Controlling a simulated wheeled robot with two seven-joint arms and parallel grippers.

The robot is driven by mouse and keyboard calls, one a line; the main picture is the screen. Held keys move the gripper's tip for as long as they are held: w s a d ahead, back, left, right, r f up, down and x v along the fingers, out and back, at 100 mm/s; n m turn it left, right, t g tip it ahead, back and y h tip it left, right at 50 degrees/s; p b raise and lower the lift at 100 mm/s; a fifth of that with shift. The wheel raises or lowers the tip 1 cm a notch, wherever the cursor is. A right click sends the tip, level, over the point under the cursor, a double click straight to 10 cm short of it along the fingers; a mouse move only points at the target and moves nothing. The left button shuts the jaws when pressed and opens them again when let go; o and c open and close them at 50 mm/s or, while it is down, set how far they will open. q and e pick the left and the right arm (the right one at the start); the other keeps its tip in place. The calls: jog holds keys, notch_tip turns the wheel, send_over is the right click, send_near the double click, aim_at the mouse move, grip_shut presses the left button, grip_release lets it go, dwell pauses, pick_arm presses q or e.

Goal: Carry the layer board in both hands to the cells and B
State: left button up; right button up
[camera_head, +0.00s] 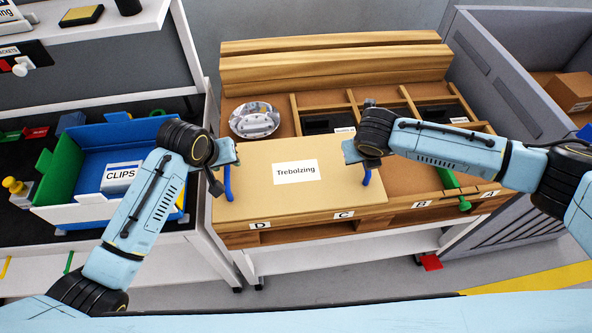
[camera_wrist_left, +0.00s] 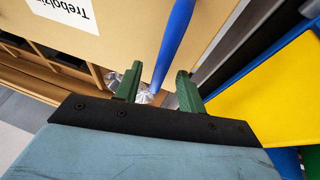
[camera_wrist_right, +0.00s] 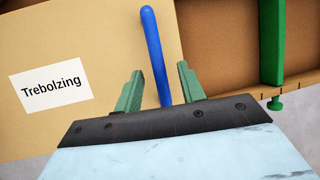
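The layer board (camera_head: 265,205) is a flat tan panel with a white "Trebolzing" label and a blue handle on each side. It covers the front left of the wooden crate, above labels D and C. My left gripper (camera_head: 227,160) is at the left handle (camera_head: 228,185); in the left wrist view the fingers (camera_wrist_left: 160,88) stand apart with the handle (camera_wrist_left: 172,40) between them. My right gripper (camera_head: 354,157) is at the right handle (camera_head: 367,176); in the right wrist view its fingers (camera_wrist_right: 160,85) also stand apart around the handle (camera_wrist_right: 152,40). I cannot tell whether the fingers touch the handles.
The wooden crate (camera_head: 335,70) has open cells behind and right of the board, above labels B (camera_head: 421,204) and A (camera_head: 489,194). A shiny metal part (camera_head: 254,120) lies behind the board. A green clamp (camera_head: 449,180) sits near B. A grey container (camera_head: 510,75) stands right.

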pick_arm(q)
jog(key=shift+x, duration=1.2)
pick_arm(e)
jog(key=shift+x, duration=1.15)
pick_arm(q)
grip_shut()
pick_arm(e)
grip_shut()
pick_arm(q)
jog(key=shift+r, duration=0.1)
pick_arm(e)
jog(key=shift+w+r, duration=0.1)
